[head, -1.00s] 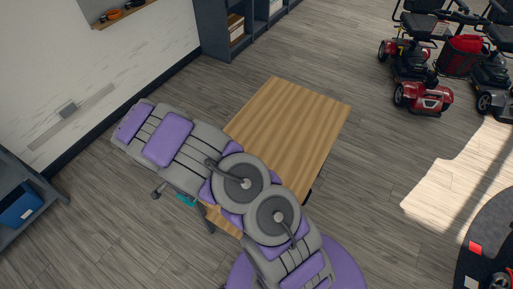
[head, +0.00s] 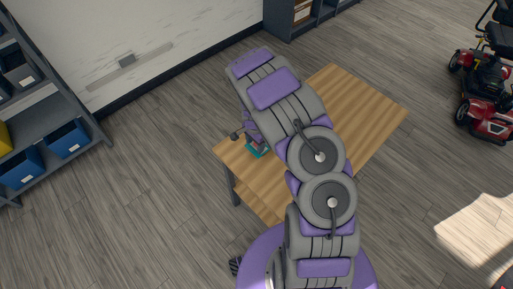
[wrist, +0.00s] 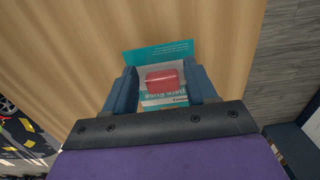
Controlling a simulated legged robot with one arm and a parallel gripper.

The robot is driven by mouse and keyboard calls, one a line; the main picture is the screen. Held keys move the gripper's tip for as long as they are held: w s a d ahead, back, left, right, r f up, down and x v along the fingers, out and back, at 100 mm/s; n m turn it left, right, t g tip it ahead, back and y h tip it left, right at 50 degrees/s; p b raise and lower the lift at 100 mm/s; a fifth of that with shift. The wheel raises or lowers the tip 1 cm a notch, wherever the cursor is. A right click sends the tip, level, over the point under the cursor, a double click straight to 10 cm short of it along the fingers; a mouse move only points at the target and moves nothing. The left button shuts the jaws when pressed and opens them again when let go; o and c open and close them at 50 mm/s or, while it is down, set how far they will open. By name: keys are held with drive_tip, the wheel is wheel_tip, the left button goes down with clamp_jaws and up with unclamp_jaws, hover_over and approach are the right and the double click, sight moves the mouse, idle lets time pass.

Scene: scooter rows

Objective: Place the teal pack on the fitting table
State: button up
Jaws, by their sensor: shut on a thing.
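The teal pack (head: 259,151) shows in the head view beside my arm, over the left part of the wooden fitting table (head: 372,102). In the wrist view the teal pack (wrist: 158,52) has a printed card and a red piece in its middle. It sits between the two fingers of my gripper (wrist: 161,85), which is shut on it. The table's bare wood (wrist: 60,55) lies behind the pack. I cannot tell whether the pack touches the tabletop. My arm hides the middle of the table in the head view.
Grey shelves with blue bins (head: 68,138) stand at the left. A dark shelf unit (head: 290,18) stands against the wall at the top. A red scooter (head: 487,95) is at the right. The tabletop right of my arm looks clear.

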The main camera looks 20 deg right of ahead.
sight(256, 148)
drive_tip(key=shift+d, duration=0.35)
drive_tip(key=shift+a+f+b, duration=0.1)
drive_tip(key=shift+f+b, duration=0.45)
drive_tip(key=shift+f, duration=1.2)
drive_tip(key=shift+f, duration=0.15)
drive_tip(key=o, duration=1.1)
drive_tip(key=shift+c, duration=0.2)
drive_tip(key=shift+r, duration=0.2)
